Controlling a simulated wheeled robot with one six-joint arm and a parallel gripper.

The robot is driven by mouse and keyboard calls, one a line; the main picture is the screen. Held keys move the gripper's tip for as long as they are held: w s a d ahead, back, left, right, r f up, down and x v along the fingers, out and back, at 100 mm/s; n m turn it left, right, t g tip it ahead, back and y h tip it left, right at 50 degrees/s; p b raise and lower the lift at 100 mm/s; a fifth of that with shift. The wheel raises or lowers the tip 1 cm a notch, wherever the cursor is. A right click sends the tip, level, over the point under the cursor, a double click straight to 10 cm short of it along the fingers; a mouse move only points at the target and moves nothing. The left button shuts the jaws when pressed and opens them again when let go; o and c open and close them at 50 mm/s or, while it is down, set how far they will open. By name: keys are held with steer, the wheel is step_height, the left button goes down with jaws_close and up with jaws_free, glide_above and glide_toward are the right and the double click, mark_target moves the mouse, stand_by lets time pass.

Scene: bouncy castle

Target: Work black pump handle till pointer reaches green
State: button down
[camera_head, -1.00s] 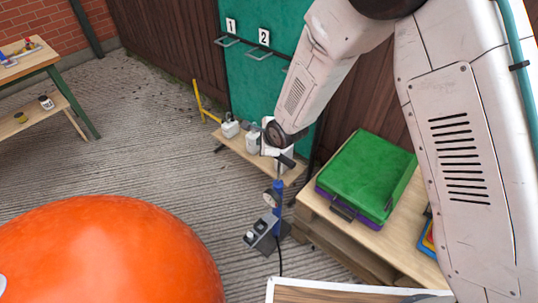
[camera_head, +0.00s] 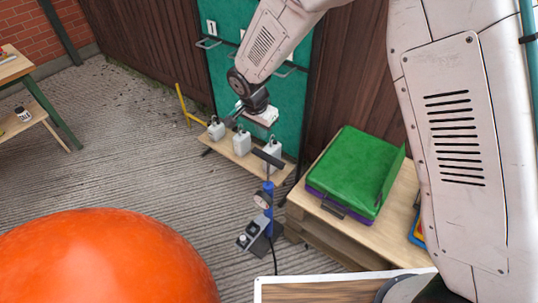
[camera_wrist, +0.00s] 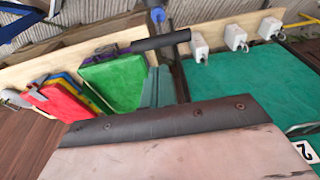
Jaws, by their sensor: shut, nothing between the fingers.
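The pump stands on the ground in the middle of the head view, with a blue cylinder (camera_head: 268,192) and a dark foot (camera_head: 252,238). Its black handle (camera_head: 267,158) is a bar across the top. A small round gauge (camera_head: 261,200) sits on its side; its pointer and any green zone are too small to read. My gripper (camera_head: 229,122) is shut and empty, above and left of the handle and apart from it. In the wrist view the black handle (camera_wrist: 160,42) crosses the upper middle; the fingers do not show there.
A low bench (camera_head: 226,150) with several pale blocks stands behind the pump. A green case (camera_head: 352,170) on a wooden table (camera_head: 345,232) is close at right. A large orange ball (camera_head: 110,260) fills the lower left. Grey ground lies between.

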mark_target(268, 157)
steer(key=shift+f, duration=0.1)
steer(key=f, duration=0.4)
steer(key=w+d+f, duration=0.1)
steer(key=f, duration=0.4)
steer(key=w+f, duration=0.1)
steer(key=f, duration=0.3)
steer(key=shift+d+f, duration=0.3)
steer(key=shift+f, duration=0.15)
step_height(268, 157, down, 9)
steer(key=shift+r, duration=0.1)
steer(key=shift+s+f, duration=0.1)
steer(key=shift+f, duration=0.1)
